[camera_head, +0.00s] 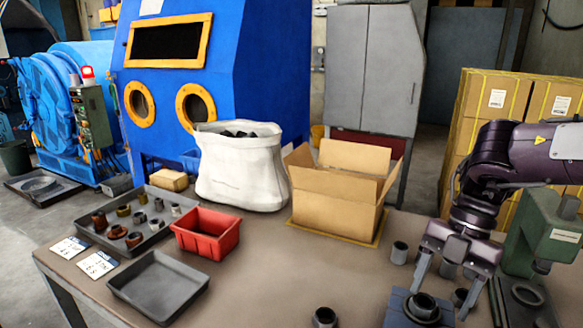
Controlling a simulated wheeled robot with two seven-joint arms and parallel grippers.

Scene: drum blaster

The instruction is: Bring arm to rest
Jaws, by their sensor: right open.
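My right arm (495,165) comes in from the right edge and hangs over the right front of the table. My right gripper (441,301) points down with its two fingers apart. A dark ring-shaped part (424,303) sits on a blue-grey block (400,312) just below and between the fingertips. I cannot tell whether a finger touches it. My left arm and left gripper are not in view.
Grey cylindrical parts stand nearby, one (399,252) behind the block and one (325,317) at the front edge. A green machine (540,235) stands close right of the gripper. An open cardboard box (335,205), white sack (240,170), red bin (206,232) and trays (158,285) occupy the left and back.

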